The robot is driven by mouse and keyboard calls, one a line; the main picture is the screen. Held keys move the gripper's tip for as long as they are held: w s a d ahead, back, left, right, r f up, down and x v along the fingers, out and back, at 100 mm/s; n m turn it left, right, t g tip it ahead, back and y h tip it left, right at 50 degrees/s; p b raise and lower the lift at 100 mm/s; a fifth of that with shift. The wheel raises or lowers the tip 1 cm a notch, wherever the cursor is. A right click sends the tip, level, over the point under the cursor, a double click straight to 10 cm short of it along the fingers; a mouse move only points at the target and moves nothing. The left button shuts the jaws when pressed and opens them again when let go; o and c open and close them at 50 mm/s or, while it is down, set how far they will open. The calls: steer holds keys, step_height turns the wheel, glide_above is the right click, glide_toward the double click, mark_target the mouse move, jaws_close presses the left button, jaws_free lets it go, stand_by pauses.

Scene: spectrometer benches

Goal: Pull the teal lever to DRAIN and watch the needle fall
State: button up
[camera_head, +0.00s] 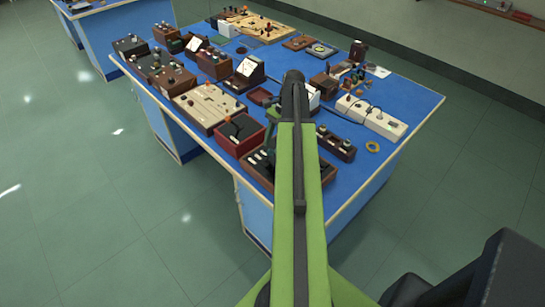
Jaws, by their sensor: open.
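My green arm reaches forward over the blue bench (407,96). My gripper (271,128) hangs at its far end, small and dark, partly hidden by the arm; it is open, with nothing visible in it. It is above the near part of the bench, close to a red-sided box (238,135) and a dark box with pale labels (258,163). I cannot make out the teal lever or its DRAIN mark for certain. A sloped meter with a white dial (248,68) stands further back; another white-faced meter (314,97) is partly behind the arm. Their needles are too small to read.
A pale panel (208,106) with small controls lies left of my gripper. Wooden switch boxes (172,79) crowd the left edge. The green floor (90,220) at left is clear.

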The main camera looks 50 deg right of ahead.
steer(key=shift+b+x, duration=0.4)
steer(key=shift+x, duration=0.7)
steer(key=shift+r, duration=0.1)
steer(key=shift+c, duration=0.3)
